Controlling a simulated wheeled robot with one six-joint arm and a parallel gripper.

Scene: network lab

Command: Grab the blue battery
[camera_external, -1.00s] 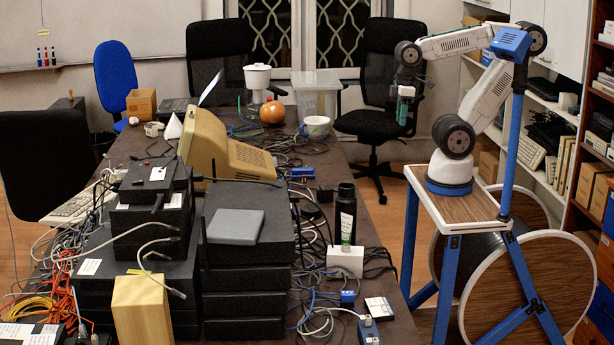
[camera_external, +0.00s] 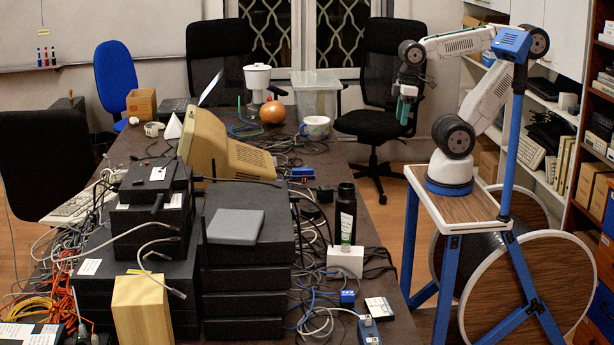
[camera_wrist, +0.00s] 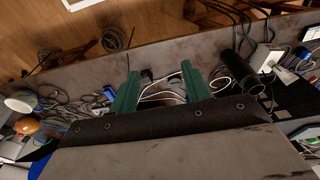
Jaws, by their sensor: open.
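A small blue block (camera_external: 303,173), which may be the blue battery, lies among cables on the dark table, right of the beige monitor. A blue block (camera_wrist: 110,93) shows in the wrist view just left of the left finger; it looks like the same one. Another small blue block (camera_external: 348,298) sits near the table's front, beside a white card-like box; I cannot tell for sure which is the battery. My gripper (camera_external: 403,112) hangs right of the table with its green fingers down. In the wrist view my gripper (camera_wrist: 158,84) has its fingers wide apart, with only cables seen between.
A black bottle (camera_external: 345,215) and a white box (camera_external: 345,261) with a tube stand toward the table's front. A mug (camera_external: 315,127) and an orange round object (camera_external: 272,112) are farther back. Black device stacks (camera_external: 248,280) fill the left. Cables cover much of the table.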

